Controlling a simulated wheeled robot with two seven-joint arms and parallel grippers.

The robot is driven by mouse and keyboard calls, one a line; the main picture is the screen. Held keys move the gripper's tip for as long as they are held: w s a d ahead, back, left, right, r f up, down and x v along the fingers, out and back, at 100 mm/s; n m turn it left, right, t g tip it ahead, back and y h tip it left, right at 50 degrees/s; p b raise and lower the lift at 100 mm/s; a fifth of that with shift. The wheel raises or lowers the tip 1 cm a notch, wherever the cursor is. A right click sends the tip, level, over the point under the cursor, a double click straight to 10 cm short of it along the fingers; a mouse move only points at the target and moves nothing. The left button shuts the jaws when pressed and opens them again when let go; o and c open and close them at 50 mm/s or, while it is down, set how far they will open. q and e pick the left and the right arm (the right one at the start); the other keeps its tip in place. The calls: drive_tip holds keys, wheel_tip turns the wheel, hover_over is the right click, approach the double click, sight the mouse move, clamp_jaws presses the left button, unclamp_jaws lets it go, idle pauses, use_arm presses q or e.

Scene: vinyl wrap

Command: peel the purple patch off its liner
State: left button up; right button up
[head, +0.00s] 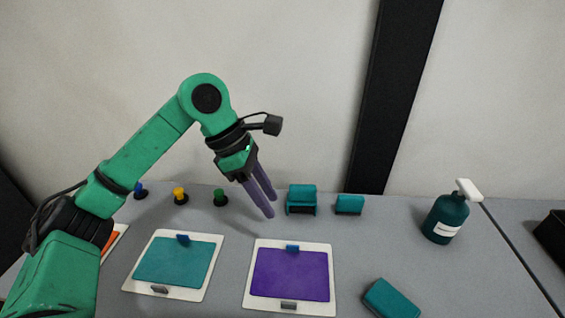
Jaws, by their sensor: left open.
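The purple patch (290,275) lies flat on its white liner (258,303) at the front middle of the table. A small blue tab (292,249) sits at the patch's far edge, and a small grey piece (288,306) sits at the liner's near edge. My left gripper (270,206) is open and empty, its purple fingers pointing down above the table, behind and a little left of the patch. It appears apart from the patch. My right gripper is not in view.
A teal patch (174,262) on a white liner lies to the left, and part of an orange one (108,243) shows beyond my arm. Several colored knobs, teal blocks (349,205), a spray bottle (447,217) and a teal block (390,299) stand around. A dark bin (551,238) is far right.

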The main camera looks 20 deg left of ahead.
use_arm(q)
approach(292, 245)
drive_tip(key=shift+y, duration=0.3)
drive_tip(key=x, duration=0.2)
drive_tip(key=p+x, duration=0.1)
drive_tip(key=x, duration=0.2)
drive_tip(key=p+x, duration=0.1)
drive_tip(key=x, duration=0.1)
drive_tip(key=shift+d+f, duration=0.2)
drive_tip(key=shift+d, duration=0.2)
drive_tip(key=shift+d+f, duration=0.15)
drive_tip(key=shift+f, duration=0.4)
clamp_jaws()
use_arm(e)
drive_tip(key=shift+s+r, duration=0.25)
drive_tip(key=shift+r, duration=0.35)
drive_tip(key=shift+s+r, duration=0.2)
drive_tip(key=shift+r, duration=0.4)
